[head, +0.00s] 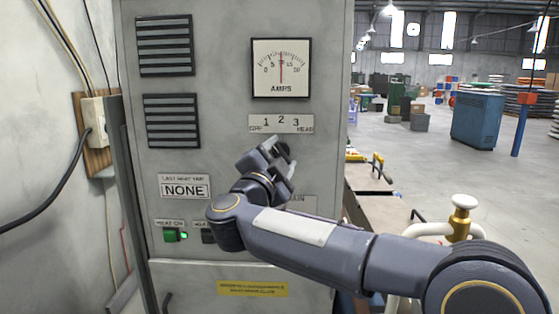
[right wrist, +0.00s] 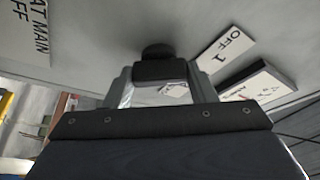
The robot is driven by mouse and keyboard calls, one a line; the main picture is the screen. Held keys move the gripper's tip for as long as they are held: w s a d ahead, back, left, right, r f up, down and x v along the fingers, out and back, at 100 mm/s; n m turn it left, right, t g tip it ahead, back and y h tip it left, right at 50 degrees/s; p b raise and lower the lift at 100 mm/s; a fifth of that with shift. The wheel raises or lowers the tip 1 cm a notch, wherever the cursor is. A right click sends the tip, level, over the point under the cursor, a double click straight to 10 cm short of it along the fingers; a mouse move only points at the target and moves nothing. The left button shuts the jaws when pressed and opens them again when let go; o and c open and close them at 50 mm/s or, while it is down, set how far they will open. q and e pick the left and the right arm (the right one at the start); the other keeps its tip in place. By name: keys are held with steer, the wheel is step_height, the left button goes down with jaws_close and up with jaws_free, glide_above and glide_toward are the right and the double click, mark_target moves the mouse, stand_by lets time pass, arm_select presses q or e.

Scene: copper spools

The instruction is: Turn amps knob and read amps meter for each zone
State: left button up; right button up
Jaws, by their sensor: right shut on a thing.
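The amps meter (head: 281,68) is a white square dial on the grey cabinet, its needle upright near mid-scale. The black amps knob (head: 284,149) is under the plate, partly hidden by my gripper. My right gripper (head: 272,157) is at the knob and shut on it. In the right wrist view the knob (right wrist: 157,52) shows at the fingertips; which number it points to I cannot tell. My left gripper is out of view.
The cabinet (head: 225,110) carries two vents (head: 165,45), a plate reading NONE (head: 185,186) and a lit green button (head: 171,236). A bench (head: 370,178) stands right of the cabinet. A grey box with cables (head: 94,122) is on the left wall.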

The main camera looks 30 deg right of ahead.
stand_by(0.4)
steer(key=o, duration=1)
steer(key=b+v, duration=0.2)
steer(key=v, duration=0.6)
steer(key=shift+w+d, duration=0.1)
